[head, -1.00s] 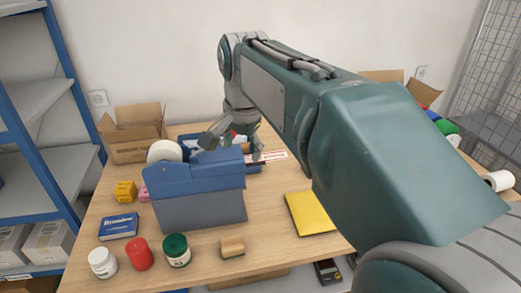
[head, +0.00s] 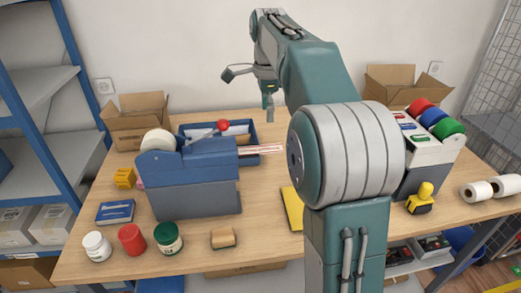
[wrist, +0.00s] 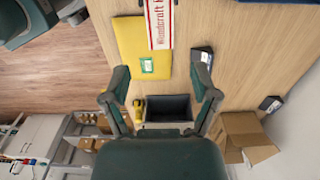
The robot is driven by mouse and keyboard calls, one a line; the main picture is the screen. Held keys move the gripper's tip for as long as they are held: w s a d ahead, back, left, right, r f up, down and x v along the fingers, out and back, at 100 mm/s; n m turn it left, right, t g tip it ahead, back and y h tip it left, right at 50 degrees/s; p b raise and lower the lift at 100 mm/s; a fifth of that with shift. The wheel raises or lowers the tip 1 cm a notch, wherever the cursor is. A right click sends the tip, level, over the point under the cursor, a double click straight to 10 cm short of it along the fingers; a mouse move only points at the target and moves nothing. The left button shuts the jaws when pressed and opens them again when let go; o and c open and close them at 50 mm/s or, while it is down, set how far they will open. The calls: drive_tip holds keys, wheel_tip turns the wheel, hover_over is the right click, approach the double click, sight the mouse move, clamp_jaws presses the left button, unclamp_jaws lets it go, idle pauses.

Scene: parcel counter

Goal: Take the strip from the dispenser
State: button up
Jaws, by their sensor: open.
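The blue-grey dispenser (head: 195,190) stands on the left of the table, with a lever ending in a red knob (head: 222,125) on top. A white strip (head: 262,149) with red print sticks out from its right side. In the wrist view the strip (wrist: 160,24) shows at the top middle, with its end beyond my fingertips. My gripper (head: 248,93) is open and empty, raised above and behind the dispenser, apart from the strip. In the wrist view my gripper (wrist: 161,80) has its two fingers spread wide. The dispenser body is not clear in the wrist view.
A yellow envelope (wrist: 142,45) lies right of the dispenser, partly behind my arm in the head view. A blue tray (head: 248,128) sits behind the dispenser. Jars, including a red one (head: 131,239), stand in front. A box (head: 140,118) is back left.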

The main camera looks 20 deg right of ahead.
sight(269, 148)
drive_tip(key=shift+d+f, duration=0.15)
drive_tip(key=shift+f, duration=2.5)
drive_tip(key=shift+d+f, duration=0.1)
drive_tip(key=shift+f, duration=2.55)
drive_tip(key=c, duration=0.5)
drive_tip(key=shift+c, duration=0.2)
